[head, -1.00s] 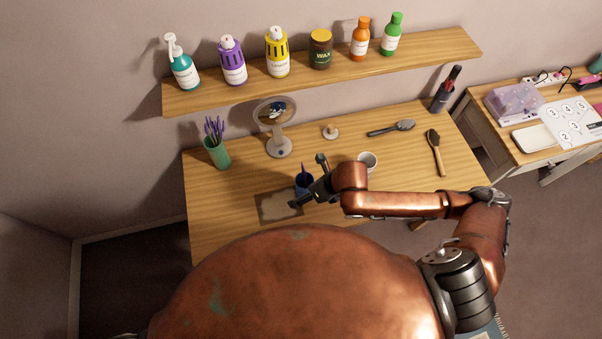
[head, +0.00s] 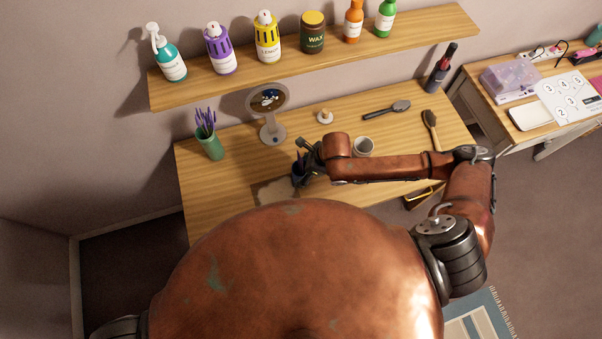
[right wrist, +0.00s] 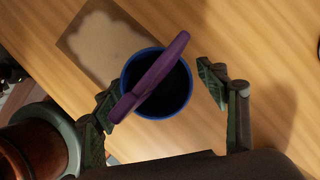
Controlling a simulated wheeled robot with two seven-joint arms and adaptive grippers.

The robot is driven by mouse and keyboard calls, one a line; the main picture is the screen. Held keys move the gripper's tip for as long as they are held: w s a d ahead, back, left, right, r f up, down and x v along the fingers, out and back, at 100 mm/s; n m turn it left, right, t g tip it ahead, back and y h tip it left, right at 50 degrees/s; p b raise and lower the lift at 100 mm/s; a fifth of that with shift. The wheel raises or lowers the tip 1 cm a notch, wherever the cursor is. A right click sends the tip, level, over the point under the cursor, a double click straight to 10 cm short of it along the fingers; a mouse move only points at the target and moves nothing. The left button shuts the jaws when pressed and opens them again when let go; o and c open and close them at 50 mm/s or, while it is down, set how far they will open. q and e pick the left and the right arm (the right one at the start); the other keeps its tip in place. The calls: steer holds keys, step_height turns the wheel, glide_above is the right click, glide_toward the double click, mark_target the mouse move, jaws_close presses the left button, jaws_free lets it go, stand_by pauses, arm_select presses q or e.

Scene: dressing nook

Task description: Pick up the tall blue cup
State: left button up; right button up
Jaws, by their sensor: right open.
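The blue cup (right wrist: 182,102) stands on the wooden table and shows from above in the right wrist view, with a blue rim and dark inside. A purple stick-like thing (right wrist: 155,72) leans in it and crosses its rim. In the head view the cup (head: 298,171) is mostly hidden behind my right gripper (head: 307,160). My right gripper (right wrist: 158,82) is open, one finger on each side of the cup. The left finger looks close to the cup's wall; a gap shows at the right finger. Contact is not clear. My left gripper is not in view.
A flat brown-and-beige mat (right wrist: 103,42) lies beside the cup. A white cup (head: 363,147) stands to the right, near my forearm. A shelf (head: 340,57) with bottles hangs above.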

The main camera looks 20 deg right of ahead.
steer(key=shift+a+f, duration=0.1)
steer(key=shift+f, duration=0.15)
steer(key=shift+w, duration=0.1)
steer(key=shift+c, duration=0.2)
steer(key=c, duration=1.2)
steer(key=shift+c, duration=0.2)
